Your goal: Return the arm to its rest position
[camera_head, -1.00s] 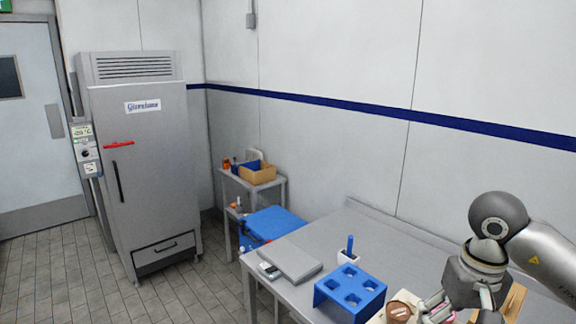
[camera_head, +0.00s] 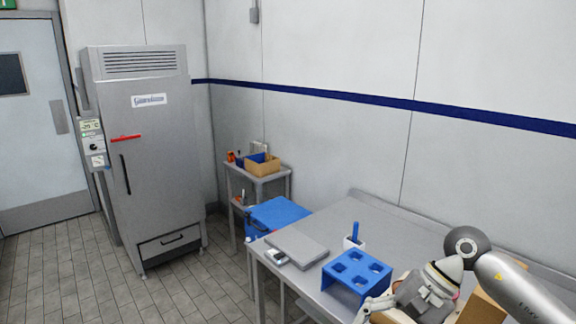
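My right arm comes in from the right edge over the steel table (camera_head: 350,215). Its gripper (camera_head: 372,306) is low over the table's front right, beside the blue four-hole rack (camera_head: 357,270). The fingers are small and partly cut off by the bottom edge, so I cannot tell whether they are open or shut, or whether they hold anything. My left arm and gripper are not in view.
A flat grey device (camera_head: 297,248), a small handheld meter (camera_head: 277,257) and a white holder with a blue-handled tool (camera_head: 354,238) are on the table. A cardboard box (camera_head: 480,305) is partly behind my arm. A blue cooler (camera_head: 277,217), small cart (camera_head: 258,180) and freezer (camera_head: 150,160) stand left.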

